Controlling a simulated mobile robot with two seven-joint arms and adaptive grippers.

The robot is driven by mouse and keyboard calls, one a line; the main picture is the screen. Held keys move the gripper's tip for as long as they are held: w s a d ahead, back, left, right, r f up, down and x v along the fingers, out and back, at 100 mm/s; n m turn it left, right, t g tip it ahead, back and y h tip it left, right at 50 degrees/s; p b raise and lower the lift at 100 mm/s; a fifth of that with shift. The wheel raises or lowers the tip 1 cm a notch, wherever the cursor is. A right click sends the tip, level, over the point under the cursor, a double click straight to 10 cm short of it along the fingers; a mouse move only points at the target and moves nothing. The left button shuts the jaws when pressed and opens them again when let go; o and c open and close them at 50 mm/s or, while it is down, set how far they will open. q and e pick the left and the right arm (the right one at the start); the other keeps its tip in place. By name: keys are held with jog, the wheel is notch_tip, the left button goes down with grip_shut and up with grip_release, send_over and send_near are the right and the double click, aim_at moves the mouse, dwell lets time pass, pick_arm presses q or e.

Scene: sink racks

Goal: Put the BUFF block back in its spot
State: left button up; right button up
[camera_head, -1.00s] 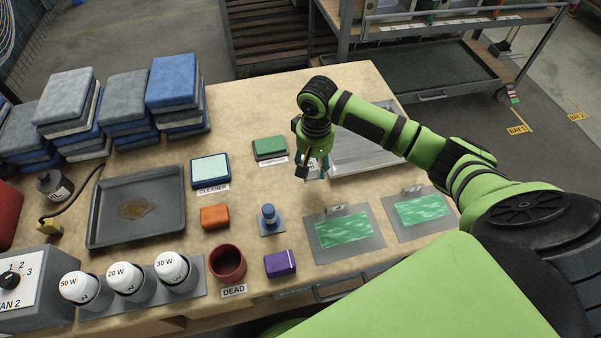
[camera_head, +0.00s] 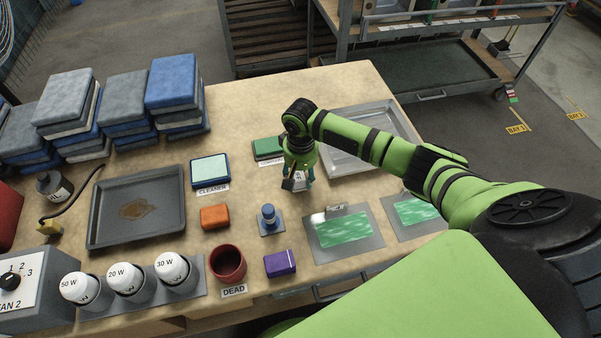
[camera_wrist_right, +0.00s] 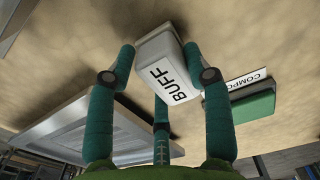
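The BUFF block (camera_wrist_right: 168,70) is a pale block with a white BUFF label, seen close up in the right wrist view. My right gripper (camera_wrist_right: 160,62) has its green fingers closed against its sides. In the head view, my right gripper (camera_head: 298,182) hangs over the table, left of the silver tray and just in front of the green block (camera_head: 267,147). The block (camera_head: 299,183) shows there as a small pale patch, mostly hidden by the fingers. My left gripper is not in view.
The silver tray (camera_head: 338,165) is at the back right. A CLEANER pad (camera_head: 209,170), orange block (camera_head: 214,216), blue-knobbed piece (camera_head: 268,217), purple block (camera_head: 280,263) and green-faced plates (camera_head: 345,231) surround the gripper. A dark tray (camera_head: 175,215) lies left.

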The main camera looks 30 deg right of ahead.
aim_at(301, 174)
jog(key=shift+o, duration=1.1)
jog(key=shift+r, duration=0.1)
notch_tip(301, 174, up, 12)
